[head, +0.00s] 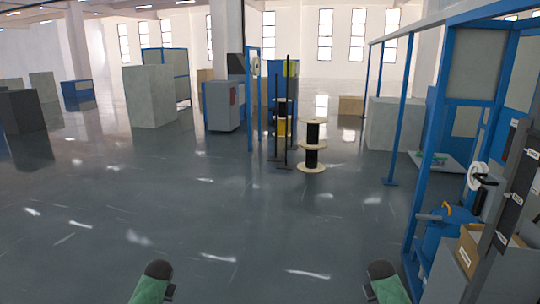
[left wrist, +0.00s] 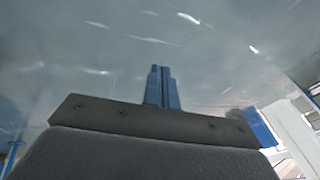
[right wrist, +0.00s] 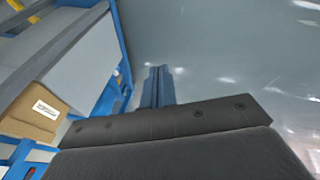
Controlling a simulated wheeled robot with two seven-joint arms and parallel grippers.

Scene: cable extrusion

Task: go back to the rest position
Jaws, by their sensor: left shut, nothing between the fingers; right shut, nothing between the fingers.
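My left gripper (left wrist: 161,88) shows in the left wrist view with its blue fingers together and nothing between them. My right gripper (right wrist: 158,86) shows in the right wrist view, also with its blue fingers together and empty. Both are over bare grey floor. In the head view only the ends of my left arm (head: 152,285) and right arm (head: 384,284) show at the bottom edge. The grippers themselves are not seen there.
A blue-framed machine (head: 412,200) stands close on the right, with a cardboard box (head: 484,250) on it. The box also shows in the right wrist view (right wrist: 36,112). Wooden cable spools (head: 311,147) stand ahead. The floor (head: 200,215) in front and left is clear.

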